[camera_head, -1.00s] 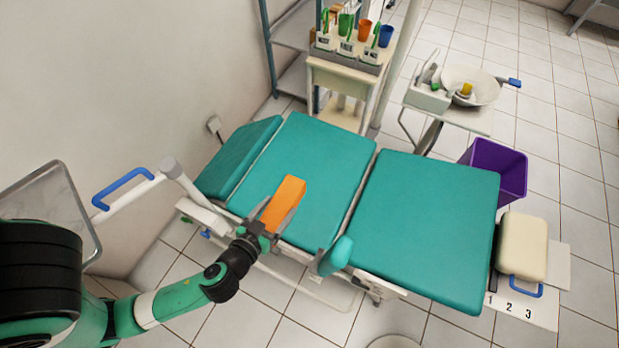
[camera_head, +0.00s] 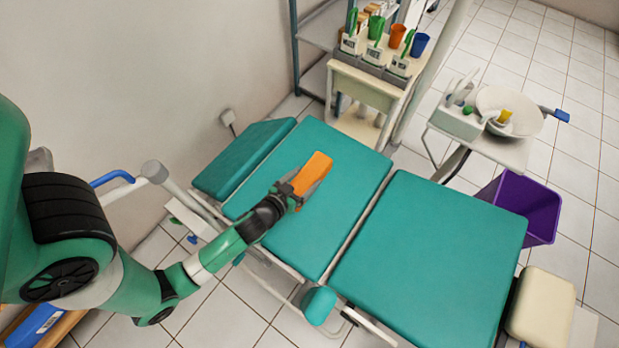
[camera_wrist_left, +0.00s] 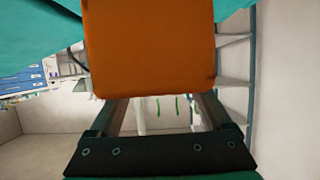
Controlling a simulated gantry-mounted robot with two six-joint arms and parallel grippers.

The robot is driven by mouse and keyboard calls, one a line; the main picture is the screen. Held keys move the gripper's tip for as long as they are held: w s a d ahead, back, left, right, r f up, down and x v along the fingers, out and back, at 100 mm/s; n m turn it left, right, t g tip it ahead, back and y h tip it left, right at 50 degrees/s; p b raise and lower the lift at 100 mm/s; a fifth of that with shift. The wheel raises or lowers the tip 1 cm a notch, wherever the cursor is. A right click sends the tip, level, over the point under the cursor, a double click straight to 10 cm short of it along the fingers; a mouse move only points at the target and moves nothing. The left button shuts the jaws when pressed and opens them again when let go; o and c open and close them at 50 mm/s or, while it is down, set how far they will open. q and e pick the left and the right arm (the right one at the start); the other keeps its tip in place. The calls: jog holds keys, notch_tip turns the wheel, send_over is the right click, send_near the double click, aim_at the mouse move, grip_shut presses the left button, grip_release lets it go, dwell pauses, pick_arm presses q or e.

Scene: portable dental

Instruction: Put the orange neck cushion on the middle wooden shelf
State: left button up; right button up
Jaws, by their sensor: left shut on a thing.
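The orange neck cushion (camera_head: 314,171) is a block held over the teal dental chair, and it fills the upper middle of the left wrist view (camera_wrist_left: 150,50). My left gripper (camera_head: 303,188) is shut on it, with a finger along each side. I cannot tell whether the cushion touches the chair. A piece of wooden shelving (camera_head: 62,330) with a blue and white item on it shows at the bottom left corner, partly behind my left arm. I cannot tell which shelf level this is. My right gripper is out of view.
The teal dental chair (camera_head: 430,250) fills the middle. A white cart (camera_head: 365,92) with cups and a metal rack (camera_head: 318,45) stand behind it. A basin (camera_head: 520,108) and a purple bin (camera_head: 528,205) are at the right. A blue-handled bar (camera_head: 112,178) is near my left arm.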

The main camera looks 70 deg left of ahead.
aim_at(309, 175)
pick_arm(q)
jog(key=w+a+f+b, duration=0.1)
jog(key=f, duration=0.1)
jog(key=w+a+f, duration=0.1)
jog(key=f, duration=0.1)
jog(key=w+a+f+b, duration=0.1)
jog(key=a+f, duration=0.1)
jog(key=shift+b, duration=0.3)
notch_tip(309, 175, down, 3)
jog(key=b, duration=0.3)
jog(key=shift+w+a+f, duration=0.1)
jog(key=shift+f, duration=0.1)
jog(key=shift+r, duration=0.2)
jog(key=shift+f, duration=0.1)
jog(key=o, duration=1.3)
jog(key=shift+c, duration=0.2)
jog(key=shift+p, duration=0.35)
jog(key=p+v, duration=0.1)
jog(key=v, duration=1)
jog(key=shift+s+d+r, duration=0.25)
jog(key=shift+s, duration=0.25)
